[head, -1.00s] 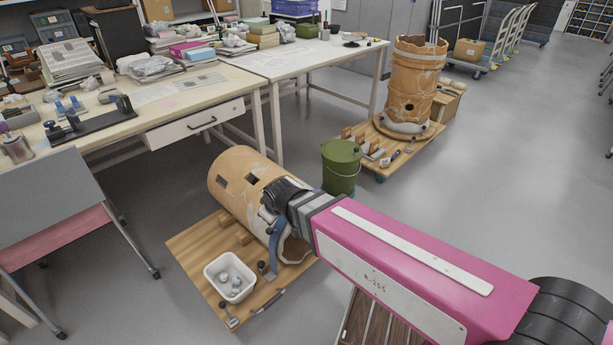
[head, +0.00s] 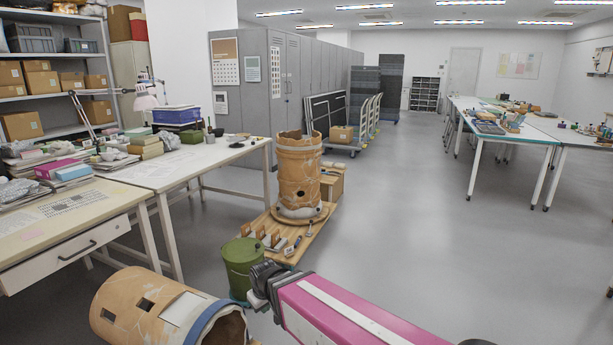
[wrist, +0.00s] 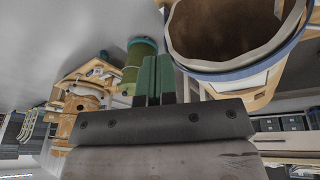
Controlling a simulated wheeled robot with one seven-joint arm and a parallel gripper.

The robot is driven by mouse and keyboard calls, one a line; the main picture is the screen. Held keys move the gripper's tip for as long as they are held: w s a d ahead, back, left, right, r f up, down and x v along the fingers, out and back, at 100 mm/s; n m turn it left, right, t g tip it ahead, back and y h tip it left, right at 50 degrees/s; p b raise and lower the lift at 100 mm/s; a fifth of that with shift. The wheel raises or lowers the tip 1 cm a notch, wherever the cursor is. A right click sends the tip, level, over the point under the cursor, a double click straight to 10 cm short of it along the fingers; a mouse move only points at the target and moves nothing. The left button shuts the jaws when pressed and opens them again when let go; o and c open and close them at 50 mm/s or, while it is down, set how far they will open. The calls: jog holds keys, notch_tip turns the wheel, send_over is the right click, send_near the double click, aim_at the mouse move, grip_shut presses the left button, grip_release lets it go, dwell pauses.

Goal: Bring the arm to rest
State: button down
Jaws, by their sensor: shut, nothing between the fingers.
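My gripper (wrist: 154,80) shows in the wrist view with its two green fingers together and nothing between them. In the head view my pink arm reaches in from the bottom right, and its dark wrist end is just right of the green bucket (head: 240,264). The fingers themselves are hard to make out there. A large orange-brown clay vessel (head: 130,310) lies on its side at the bottom left, with square holes, a pale patch and a blue band at its open mouth. In the wrist view its open mouth (wrist: 225,35) is beside the fingers, apart from them.
A second, upright vessel (head: 299,180) with a broken rim stands on a wooden board with wheels. White worktables (head: 190,165) run along the left, more tables (head: 510,135) stand at the right. The grey floor (head: 420,240) between is clear.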

jog(key=w+d+f+m+g+h, duration=0.1)
jog(key=w+d+m+g, duration=0.2)
jog(key=d, duration=3)
jog(key=m, duration=0.5)
jog(key=shift+m, duration=0.3)
